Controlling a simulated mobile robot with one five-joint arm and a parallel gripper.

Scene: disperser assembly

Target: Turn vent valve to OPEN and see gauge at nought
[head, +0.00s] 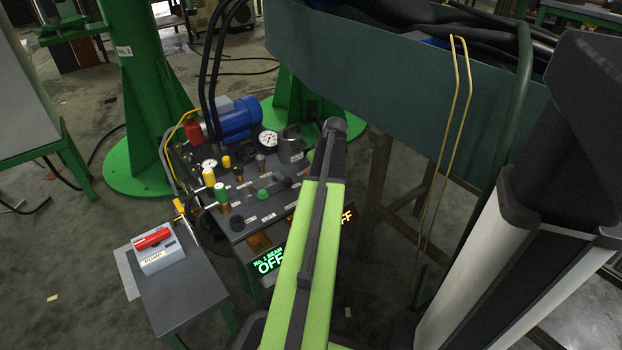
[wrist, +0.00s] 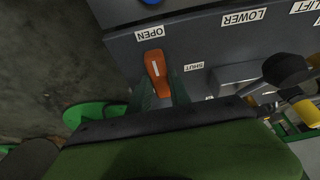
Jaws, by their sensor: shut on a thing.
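The vent valve's orange-red handle (wrist: 155,66) with a white stripe shows in the wrist view. Its free end points toward the OPEN label (wrist: 149,33); the SHUT label (wrist: 194,66) is off to its right. My gripper (wrist: 162,92) is shut on the handle, with dark green fingers on both sides of its lower part. In the head view my arm hides the gripper and the valve. A large white dial gauge (head: 268,140) and a smaller one (head: 209,165) stand on the console; their needles are too small to read.
The console (head: 262,207) carries coloured knobs and a blue motor (head: 238,118). A pump box with a red switch (head: 153,239) sits on a small table at left. A green display (head: 269,262) reads OFF. A large teal trough (head: 400,80) stands behind at right.

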